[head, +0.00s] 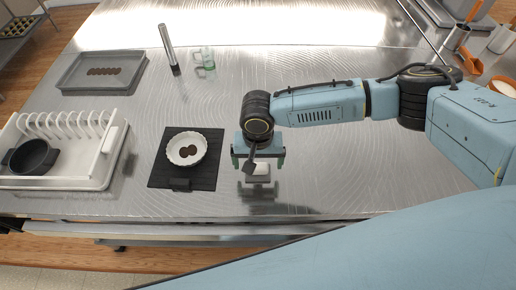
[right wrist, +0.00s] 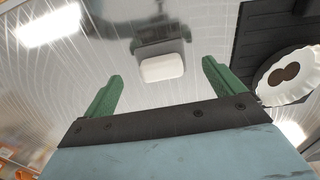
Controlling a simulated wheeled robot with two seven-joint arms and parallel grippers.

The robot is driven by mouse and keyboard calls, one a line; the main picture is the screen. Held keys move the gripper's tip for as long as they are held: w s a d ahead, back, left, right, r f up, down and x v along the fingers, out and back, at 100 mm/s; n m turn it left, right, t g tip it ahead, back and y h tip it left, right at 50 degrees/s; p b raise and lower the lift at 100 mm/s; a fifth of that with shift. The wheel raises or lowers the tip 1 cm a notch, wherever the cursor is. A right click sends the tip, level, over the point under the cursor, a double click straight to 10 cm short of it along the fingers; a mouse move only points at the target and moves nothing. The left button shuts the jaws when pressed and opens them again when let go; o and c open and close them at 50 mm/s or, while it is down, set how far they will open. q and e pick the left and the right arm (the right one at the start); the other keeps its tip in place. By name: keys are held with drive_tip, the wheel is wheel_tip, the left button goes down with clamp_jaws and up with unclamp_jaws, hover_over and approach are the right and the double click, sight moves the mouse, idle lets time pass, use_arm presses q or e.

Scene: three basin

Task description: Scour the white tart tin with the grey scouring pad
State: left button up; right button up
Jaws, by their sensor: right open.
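The white tart tin (head: 197,143) has a fluted rim and brown patches inside. It rests on a black mat (head: 213,165). It also shows at the right edge of the right wrist view (right wrist: 296,88). A pale block, light grey to white, which looks like the scouring pad (head: 262,169), lies on the metal counter right of the mat. In the right wrist view the pad (right wrist: 162,67) is beyond the fingertips, roughly between them. My right gripper (head: 258,159) is open and empty, above the pad and partly covering it. My left gripper is not in view.
A white dish rack (head: 112,138) with a dark bowl (head: 33,156) stands at the left. A grey tray (head: 72,86) with brown spots lies behind it. The counter right of the gripper is clear.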

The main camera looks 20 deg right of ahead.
sight(258, 168)
wheel_tip(258, 168, down, 4)
drive_tip(key=shift+r, duration=0.15)
drive_tip(key=shift+f, duration=0.4)
drive_tip(key=c, duration=1)
drive_tip(key=o, duration=0.6)
drive_tip(key=shift+o, duration=0.2)
drive_tip(key=shift+r, duration=0.15)
drive_tip(key=shift+r+p, duration=0.45)
drive_tip(key=shift+p, duration=0.4)
